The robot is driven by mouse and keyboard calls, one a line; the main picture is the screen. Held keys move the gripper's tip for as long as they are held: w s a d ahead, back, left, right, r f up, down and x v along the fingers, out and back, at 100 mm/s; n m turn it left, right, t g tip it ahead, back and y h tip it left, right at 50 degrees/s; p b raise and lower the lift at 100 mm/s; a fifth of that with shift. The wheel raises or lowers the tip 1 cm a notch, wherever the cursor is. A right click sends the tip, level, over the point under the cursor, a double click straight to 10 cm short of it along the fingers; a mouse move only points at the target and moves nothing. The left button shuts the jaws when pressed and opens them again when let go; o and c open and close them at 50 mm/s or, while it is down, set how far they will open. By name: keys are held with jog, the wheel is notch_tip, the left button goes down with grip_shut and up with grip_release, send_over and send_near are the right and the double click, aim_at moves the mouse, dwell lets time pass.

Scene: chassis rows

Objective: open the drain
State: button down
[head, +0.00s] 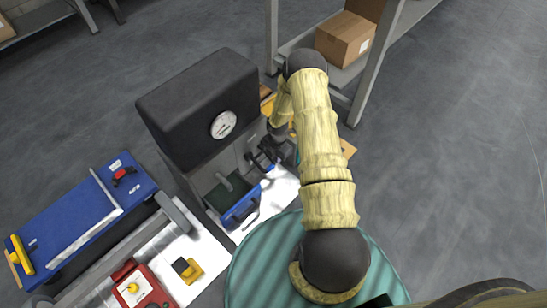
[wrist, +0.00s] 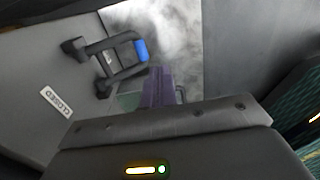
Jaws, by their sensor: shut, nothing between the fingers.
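In the wrist view a black double-armed lever (wrist: 102,58) with a blue grip (wrist: 141,50) stands out from a grey panel (wrist: 45,60). A white label reading CLOSED (wrist: 56,102) sits on the panel below the lever. I cannot tell for certain that this lever works the drain.
The machine has a black top box (head: 197,105) with a round gauge (head: 223,124). A blue-edged tray (head: 240,206) sits low in its front. A blue panel (head: 80,225) and a red block (head: 135,288) lie left. A shelf with a cardboard box (head: 344,38) stands behind. Floor at right is clear.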

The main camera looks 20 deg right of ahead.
jog(key=r, duration=0.1)
jog(key=s+r+p, duration=0.1)
jog(key=r, duration=0.1)
jog(key=r+p, duration=0.1)
jog(key=r, duration=0.1)
jog(key=shift+s+d+r, duration=0.15)
jog(key=shift+s+d, duration=0.25)
jog(key=s+a+r+m+t+p, duration=0.15)
jog(key=r+m, duration=0.35)
jog(key=r, duration=0.7)
jog(key=s+a+r+m, duration=0.1)
jog(key=a+r+m, duration=0.35)
jog(key=r, duration=0.75)
jog(key=s+a+r+m+t, duration=0.1)
jog(key=s+a+r+m, duration=0.2)
jog(key=s+r+m, duration=1)
jog(key=shift+s+a+r+m+p, duration=0.4)
jog(key=shift+s+r, duration=0.25)
jog(key=shift+r, duration=0.3)
